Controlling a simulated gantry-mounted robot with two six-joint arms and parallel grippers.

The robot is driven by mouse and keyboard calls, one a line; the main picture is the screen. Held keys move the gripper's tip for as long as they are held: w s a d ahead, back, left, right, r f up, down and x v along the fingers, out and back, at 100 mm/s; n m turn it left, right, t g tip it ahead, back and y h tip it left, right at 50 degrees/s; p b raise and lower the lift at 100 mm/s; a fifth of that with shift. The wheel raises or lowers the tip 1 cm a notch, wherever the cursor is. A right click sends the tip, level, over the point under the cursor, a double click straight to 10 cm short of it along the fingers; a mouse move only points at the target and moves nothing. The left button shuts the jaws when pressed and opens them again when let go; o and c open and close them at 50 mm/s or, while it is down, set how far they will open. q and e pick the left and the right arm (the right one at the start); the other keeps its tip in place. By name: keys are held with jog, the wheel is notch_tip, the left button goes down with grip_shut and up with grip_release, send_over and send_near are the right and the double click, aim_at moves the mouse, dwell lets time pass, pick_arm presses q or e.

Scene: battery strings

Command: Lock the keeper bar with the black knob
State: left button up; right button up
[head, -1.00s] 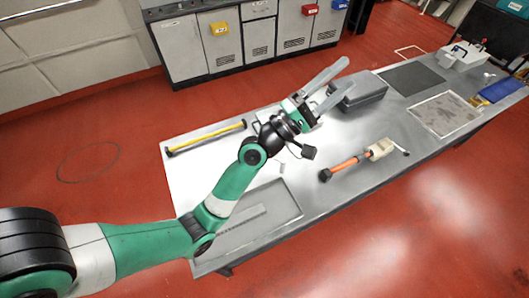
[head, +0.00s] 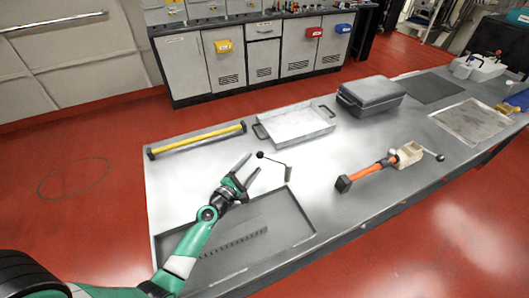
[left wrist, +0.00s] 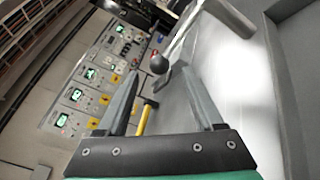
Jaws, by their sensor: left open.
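The black knob (head: 260,154) is a small ball on the end of a thin bent rod, which I take to be the keeper bar (head: 275,161). The rod runs right to a short grey cylinder (head: 288,173). My left gripper (head: 252,163) is open and empty, its fingertips close to the knob at its lower left. In the left wrist view the knob (left wrist: 159,64) appears between the tips of my open fingers (left wrist: 160,78), seemingly just beyond them. The grey cylinder (left wrist: 231,17) shows at the top. I cannot tell whether anything touches. My right gripper is out of view.
A shallow grey tray (head: 300,208) with a slotted strip lies at front left. A yellow bar (head: 197,139) lies along the back edge. A light handled tray (head: 297,126) and dark case (head: 371,95) stand behind. An orange-handled tool (head: 368,173) lies right.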

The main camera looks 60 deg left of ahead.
aim_at(260, 156)
pick_arm(q)
jog(key=b+x, duration=0.2)
jog(key=x, duration=0.6)
jog(key=shift+w+a, duration=0.1)
jog(key=shift+w, duration=0.1)
jog(key=shift+w+a, duration=0.2)
jog(key=shift+w, duration=0.1)
grip_shut()
dwell(0.7)
